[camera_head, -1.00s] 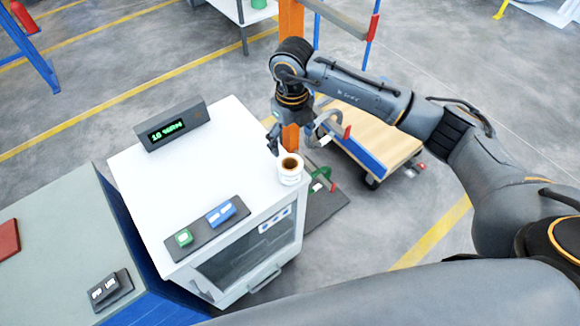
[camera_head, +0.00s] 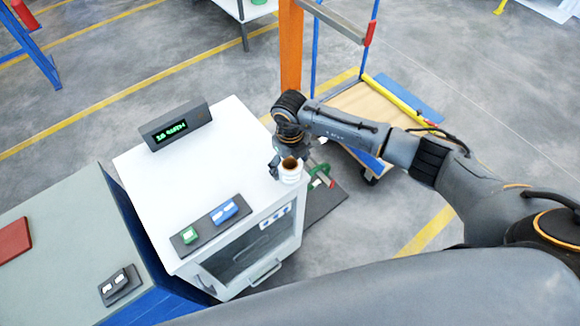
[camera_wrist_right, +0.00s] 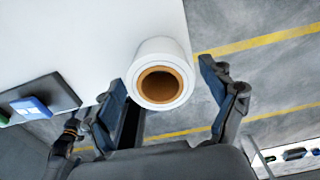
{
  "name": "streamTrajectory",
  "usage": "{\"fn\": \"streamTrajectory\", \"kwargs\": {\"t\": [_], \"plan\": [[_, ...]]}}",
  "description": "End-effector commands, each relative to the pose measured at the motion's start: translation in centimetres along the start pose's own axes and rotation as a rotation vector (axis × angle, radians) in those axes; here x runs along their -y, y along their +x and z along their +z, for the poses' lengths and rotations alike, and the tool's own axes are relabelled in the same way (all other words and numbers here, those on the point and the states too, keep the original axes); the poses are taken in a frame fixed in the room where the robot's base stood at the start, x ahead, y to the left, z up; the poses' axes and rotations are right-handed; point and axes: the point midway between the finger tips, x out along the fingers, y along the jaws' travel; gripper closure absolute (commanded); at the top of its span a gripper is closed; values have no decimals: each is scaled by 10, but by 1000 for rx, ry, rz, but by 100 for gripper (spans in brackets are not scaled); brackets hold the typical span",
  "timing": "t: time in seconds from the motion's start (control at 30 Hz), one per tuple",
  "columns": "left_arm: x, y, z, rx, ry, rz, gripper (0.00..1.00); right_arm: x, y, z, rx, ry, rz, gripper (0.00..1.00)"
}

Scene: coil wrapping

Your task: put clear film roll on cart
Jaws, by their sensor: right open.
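The clear film roll (camera_head: 290,174), white with a brown core, stands upright on the white cabinet top (camera_head: 235,140) near its right edge. In the right wrist view the roll (camera_wrist_right: 160,76) is ahead of and between the two spread fingers of my right gripper (camera_wrist_right: 165,100), with a gap on the right side. In the head view my right gripper (camera_head: 288,160) is right at the roll, partly behind it. The cart (camera_head: 375,112), with a wooden deck and blue edges, stands on the floor beyond my right arm, which hides part of it.
A display box (camera_head: 176,126) stands at the back of the cabinet, and a dark pad with green and blue buttons (camera_head: 210,226) lies at its front. An orange post (camera_head: 291,50) rises behind my right gripper. A grey-green table (camera_head: 60,240) adjoins at the left.

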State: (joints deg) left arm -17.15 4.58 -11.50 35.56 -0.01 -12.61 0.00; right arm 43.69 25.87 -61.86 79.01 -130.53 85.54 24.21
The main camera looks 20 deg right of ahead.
Motion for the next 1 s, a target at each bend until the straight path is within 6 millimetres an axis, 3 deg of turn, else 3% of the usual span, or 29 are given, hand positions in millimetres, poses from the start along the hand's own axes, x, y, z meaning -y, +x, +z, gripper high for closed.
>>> {"fn": "streamTrajectory", "kwargs": {"t": [0.07, 0.4, 0.77, 0.93, 1.0], "plan": [[0, 0, 0, 0, 0, 0, 60, 0, 0, 0, 0, 0, 0, 18], [0, 0, 0, 1, 0, 0, 60, 0, -1, 0, 1, 0, 0, 85], [0, 2, 1, 1, 0, 0, 60, 0, -8, 1, 3, 0, 0, 85], [0, 8, 1, 1, -1, 0, 60, 1, -31, 1, 6, -1, -1, 85], [0, 11, 2, 1, -1, 0, 60, -2, -39, -7, 3, -2, -1, 85]]}}
